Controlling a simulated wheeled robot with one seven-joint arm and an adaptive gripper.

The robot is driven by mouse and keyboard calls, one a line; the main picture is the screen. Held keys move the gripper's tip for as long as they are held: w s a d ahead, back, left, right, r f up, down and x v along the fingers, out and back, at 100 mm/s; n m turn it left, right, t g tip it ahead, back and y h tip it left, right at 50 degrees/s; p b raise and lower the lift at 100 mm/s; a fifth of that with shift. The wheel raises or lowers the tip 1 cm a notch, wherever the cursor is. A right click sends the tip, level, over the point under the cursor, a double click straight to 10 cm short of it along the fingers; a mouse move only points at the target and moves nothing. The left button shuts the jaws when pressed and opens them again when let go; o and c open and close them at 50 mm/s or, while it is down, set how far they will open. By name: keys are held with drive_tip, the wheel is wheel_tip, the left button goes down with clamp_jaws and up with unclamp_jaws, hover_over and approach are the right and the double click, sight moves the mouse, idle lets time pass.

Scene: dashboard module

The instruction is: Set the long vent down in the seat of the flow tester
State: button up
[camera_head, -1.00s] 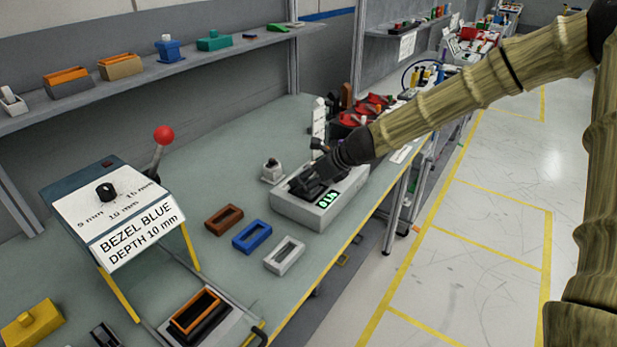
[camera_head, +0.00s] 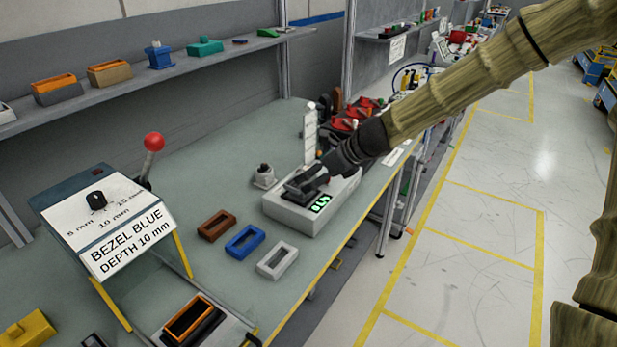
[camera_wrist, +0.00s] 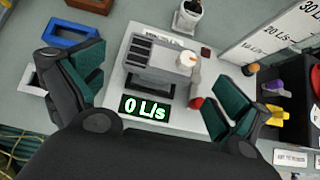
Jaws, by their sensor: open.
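The flow tester (camera_head: 290,215) is a pale box on the bench, with a green-lit display. In the wrist view the tester (camera_wrist: 116,76) reads 0 L/s.
Brown (camera_head: 217,225), blue (camera_head: 244,241) and white (camera_head: 278,260) bezel frames lie left of the tester. A small grey part with a dark top (camera_head: 264,176) stands behind it. An upright flow scale (camera_head: 310,135) and red parts (camera_head: 350,118) stand beyond.

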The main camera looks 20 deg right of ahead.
drive_tip(key=shift+v, duration=2.7)
drive_tip(key=shift+d+f, duration=0.1)
